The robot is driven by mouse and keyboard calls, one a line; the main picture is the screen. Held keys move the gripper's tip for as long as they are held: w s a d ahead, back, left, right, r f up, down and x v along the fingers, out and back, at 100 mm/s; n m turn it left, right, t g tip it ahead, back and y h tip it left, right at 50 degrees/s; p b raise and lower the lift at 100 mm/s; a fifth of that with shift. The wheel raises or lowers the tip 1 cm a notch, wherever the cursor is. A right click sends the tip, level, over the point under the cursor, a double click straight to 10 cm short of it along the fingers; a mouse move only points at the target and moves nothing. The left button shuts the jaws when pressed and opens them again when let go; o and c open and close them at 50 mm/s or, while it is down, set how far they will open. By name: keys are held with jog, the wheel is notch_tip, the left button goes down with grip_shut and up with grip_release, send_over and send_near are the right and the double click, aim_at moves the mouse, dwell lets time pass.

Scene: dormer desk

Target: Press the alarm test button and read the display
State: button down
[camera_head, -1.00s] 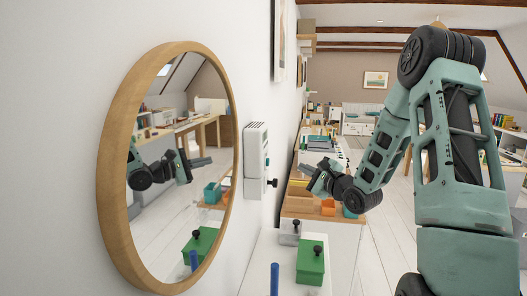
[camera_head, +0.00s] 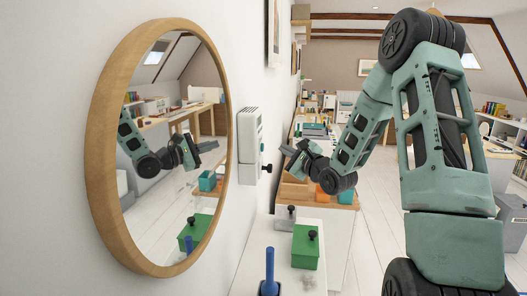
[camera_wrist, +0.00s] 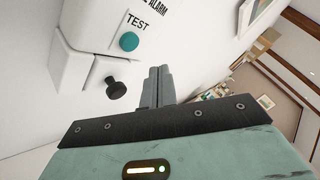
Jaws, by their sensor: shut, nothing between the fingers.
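The white alarm box (camera_head: 248,140) is fixed to the left wall, just right of the round mirror. In the wrist view the alarm box (camera_wrist: 95,28) shows at the upper left, tilted, with "TEST" lettering above a round teal button (camera_wrist: 129,41). A black knob (camera_wrist: 116,88) sticks out below the button and also shows in the head view (camera_head: 267,168). My gripper (camera_head: 287,150) is to the right of the box, apart from it. In the wrist view my gripper's fingers (camera_wrist: 159,72) are together and empty, right of the button and not touching it. No display reading can be made out.
A round wood-framed mirror (camera_head: 104,150) hangs on the wall and reflects my arm. Below stand a green box (camera_head: 306,248) with a black knob, a grey box (camera_head: 285,218) and a blue upright handle (camera_head: 269,265). Orange and wooden bins lie beyond.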

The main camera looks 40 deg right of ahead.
jog(key=shift+w+a, duration=1.15)
jog(key=shift+w, duration=0.1)
jog(key=shift+w+a, duration=0.1)
dwell(1.1)
jog(key=shift+w+a, duration=0.15)
jog(key=shift+w, duration=0.05)
jog(key=shift+w+a, duration=0.3)
jog(key=shift+w, duration=0.05)
dwell(1.0)
jog(key=shift+s+d, duration=0.1)
jog(key=shift+s+d+p, duration=0.3)
jog(key=shift+s+d, duration=0.15)
jog(key=shift+s, duration=0.1)
jog(key=shift+s+d+p, duration=0.55)
jog(key=shift+s+d, duration=1.1)
jog(key=shift+s, duration=0.25)
